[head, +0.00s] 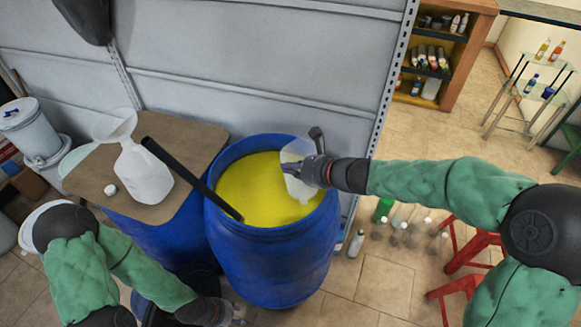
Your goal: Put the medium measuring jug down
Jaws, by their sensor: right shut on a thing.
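The measuring jug (300,190) is translucent white. My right gripper (296,169) is shut on it and holds it over the right side of an open blue drum (275,268). The drum holds yellow liquid (245,185). The gripper hides part of the jug, and I cannot tell whether the jug touches the liquid. My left gripper (238,313) is low at the bottom of the view, in front of the drum. Its fingers are too small and dark to tell if they are open.
A brown board (95,172) on another blue drum bears a white bottle (146,178), a funnel (117,127) and a small cap (110,190). A black bar (180,171) slants into the open drum. Several bottles (397,232) and a red stool (470,252) stand right.

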